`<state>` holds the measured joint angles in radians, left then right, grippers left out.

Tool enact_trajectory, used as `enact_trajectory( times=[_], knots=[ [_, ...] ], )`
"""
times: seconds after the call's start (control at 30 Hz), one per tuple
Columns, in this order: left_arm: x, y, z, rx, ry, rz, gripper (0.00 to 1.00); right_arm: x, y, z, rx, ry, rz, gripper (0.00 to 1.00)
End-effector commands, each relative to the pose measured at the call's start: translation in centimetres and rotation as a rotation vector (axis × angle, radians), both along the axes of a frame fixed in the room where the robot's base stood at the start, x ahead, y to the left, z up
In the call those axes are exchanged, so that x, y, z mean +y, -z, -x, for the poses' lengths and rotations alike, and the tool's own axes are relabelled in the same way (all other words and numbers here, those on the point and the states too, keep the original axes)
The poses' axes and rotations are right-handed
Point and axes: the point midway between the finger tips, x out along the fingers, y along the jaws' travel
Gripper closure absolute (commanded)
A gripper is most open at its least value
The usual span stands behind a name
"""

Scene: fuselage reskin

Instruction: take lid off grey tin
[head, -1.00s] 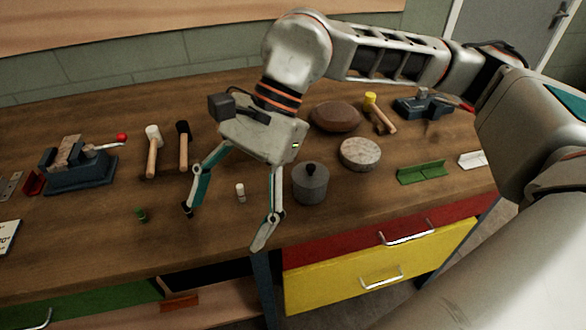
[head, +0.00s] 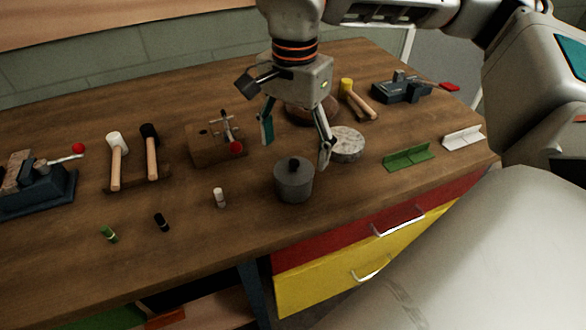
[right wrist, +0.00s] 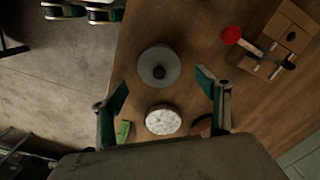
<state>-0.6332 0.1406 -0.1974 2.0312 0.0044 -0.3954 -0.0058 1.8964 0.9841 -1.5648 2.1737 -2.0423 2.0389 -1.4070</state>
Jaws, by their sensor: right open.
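The grey tin (head: 293,184) stands upright on the wooden bench near its front edge. Its lid (head: 293,165), with a dark knob, sits on top. From above, the lid also shows in the right wrist view (right wrist: 159,67). My right gripper (head: 296,155) is open and empty. It hangs above and a little behind the tin, with its fingers apart and pointing down. In the right wrist view the tin lies beyond the fingertips (right wrist: 162,88), roughly between them.
A pale round block (head: 347,144) stands right of the tin. A small white-capped bottle (head: 219,198) stands to its left. A wooden block with a red-knobbed lever (head: 216,147) is behind left. Green (head: 409,157) and white (head: 463,138) angle pieces lie at right.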

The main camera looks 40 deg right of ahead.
Motion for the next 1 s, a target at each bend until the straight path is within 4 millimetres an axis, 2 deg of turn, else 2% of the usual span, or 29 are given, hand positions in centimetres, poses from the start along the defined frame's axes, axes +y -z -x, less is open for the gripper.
enact_trajectory(
  times=[0.03, 0.2, 0.47, 0.7, 0.77, 1.0],
  knots=[
    [0.0, 0.3, 0.2, 0.004, 0.000, -0.001, 0.60, -0.1, 1.1, 0.1, 0.006, -0.001, 0.000, 0.25],
    [0.2, 0.7, 0.3, 0.007, 0.001, -0.007, 0.60, -0.1, 3.4, 0.2, 0.005, 0.000, 0.000, 0.25],
    [0.3, 0.2, -0.7, -0.008, 0.000, -0.011, 0.60, -0.1, 3.6, 0.1, 0.001, -0.001, -0.001, 0.25],
    [0.3, 0.1, -0.9, -0.014, 0.000, -0.009, 0.60, -0.1, 3.6, 0.1, 0.002, -0.001, 0.000, 0.87],
    [0.3, 0.1, -0.8, -0.013, -0.001, -0.008, 0.60, -0.1, 3.6, 0.1, 0.002, -0.001, 0.000, 1.00],
    [0.3, 0.4, -0.5, -0.006, 0.000, -0.008, 0.60, -0.1, 3.7, 0.2, 0.004, -0.001, 0.000, 1.00]
  ],
)
